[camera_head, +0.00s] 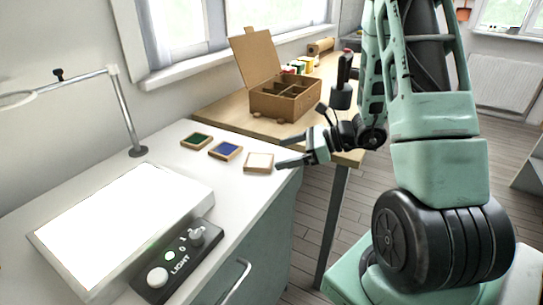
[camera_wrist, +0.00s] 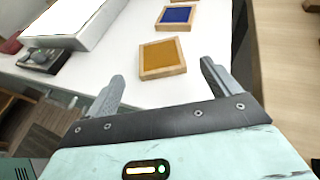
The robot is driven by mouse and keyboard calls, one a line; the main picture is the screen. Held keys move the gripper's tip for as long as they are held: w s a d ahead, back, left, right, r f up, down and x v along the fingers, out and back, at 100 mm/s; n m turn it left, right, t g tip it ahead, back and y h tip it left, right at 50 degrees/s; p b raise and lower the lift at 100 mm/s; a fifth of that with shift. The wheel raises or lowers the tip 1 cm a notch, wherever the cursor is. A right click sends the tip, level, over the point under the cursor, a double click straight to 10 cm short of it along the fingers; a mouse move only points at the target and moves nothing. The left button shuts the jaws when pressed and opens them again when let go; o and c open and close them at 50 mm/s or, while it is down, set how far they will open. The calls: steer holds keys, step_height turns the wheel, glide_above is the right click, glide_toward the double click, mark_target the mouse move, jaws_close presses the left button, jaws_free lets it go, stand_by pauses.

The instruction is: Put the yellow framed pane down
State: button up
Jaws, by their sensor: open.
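The yellow framed pane (camera_wrist: 161,56) lies flat on the white worktop in its wooden frame. In the head view the nearest framed pane (camera_head: 258,162) looks pale, almost white, and sits near the worktop's right edge. My gripper (camera_head: 287,152) is open just right of it. In the wrist view my open gripper (camera_wrist: 162,72) has its two fingers spread on either side of the pane's near end, with the pane mostly beyond the fingertips. I see nothing held between the fingers.
A blue framed pane (camera_head: 225,150) and a green one (camera_head: 196,141) lie in a row to the left. A lit light panel (camera_head: 125,222) with a control box (camera_head: 178,262) is at the front. An open cardboard box (camera_head: 285,103) stands on the wooden table (camera_head: 225,115) behind.

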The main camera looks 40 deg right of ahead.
steer(key=v, duration=0.6)
steer(key=a+n+g, duration=0.1)
steer(key=a+n, duration=0.1)
steer(key=a, duration=0.1)
steer(key=a+r+n+g+y, duration=0.1)
steer(key=a+n+g, duration=0.1)
steer(key=a, duration=0.2)
steer(key=a+n+g+y, duration=0.1)
steer(key=a+n+g, duration=0.1)
steer(key=a, duration=0.1)
steer(key=shift+s+a+r, duration=0.15)
steer(key=shift+a, duration=0.2)
steer(key=s+a+r+n+g+h, duration=0.1)
steer(key=s+a+n+g+h, duration=0.1)
steer(key=s+a+n+h, duration=0.3)
steer(key=s+a+r+n+g+h, duration=0.1)
steer(key=s+a+n+g+h, duration=0.2)
steer(key=s+a+n, duration=0.8)
steer(key=a+n+h, duration=0.2)
steer(key=a+n, duration=0.4)
steer(key=n, duration=0.7)
steer(key=shift+a, duration=0.4)
steer(key=shift+r, duration=0.15)
